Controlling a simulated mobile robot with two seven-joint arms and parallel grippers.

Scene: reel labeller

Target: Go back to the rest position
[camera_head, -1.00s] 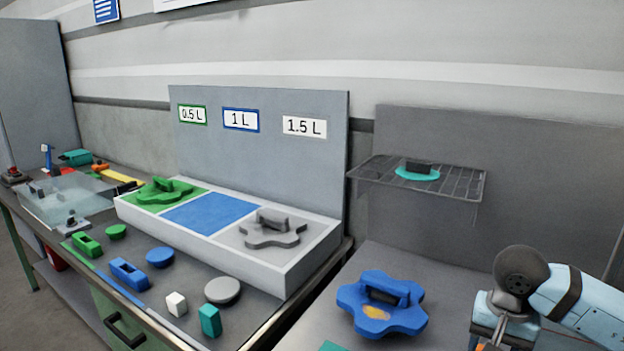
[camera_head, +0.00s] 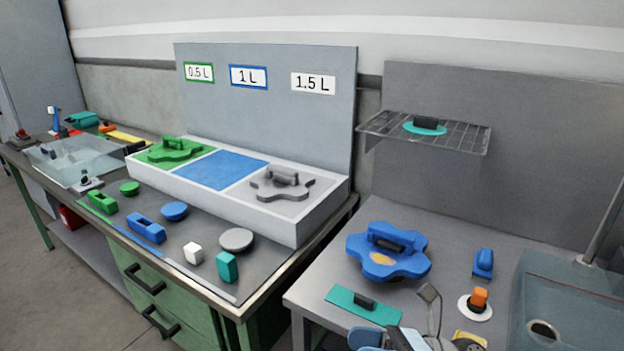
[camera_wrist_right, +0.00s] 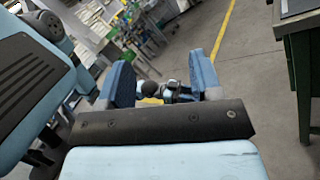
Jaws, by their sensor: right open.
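My right gripper (camera_wrist_right: 162,72) shows in the right wrist view with its two blue finger pads well apart and nothing held between them. It points out over open floor, clear of the table. In the head view I cannot make out this gripper for certain. Blue, pale and dark parts at the bottom edge there are cut off, and I cannot tell whether they are mine. My left gripper is not in view. The blue reel-like piece with a handle (camera_head: 372,262) lies on the right table (camera_head: 460,236), with nothing touching it from above.
A wire shelf (camera_head: 466,140) holds a teal disc. A teal plate (camera_head: 345,300), an orange knob (camera_head: 479,298) and a clear box (camera_head: 565,290) are on the right table. The left bench has a white three-section tray (camera_head: 300,226) and several small blocks. Floor (camera_wrist_right: 255,100) is open.

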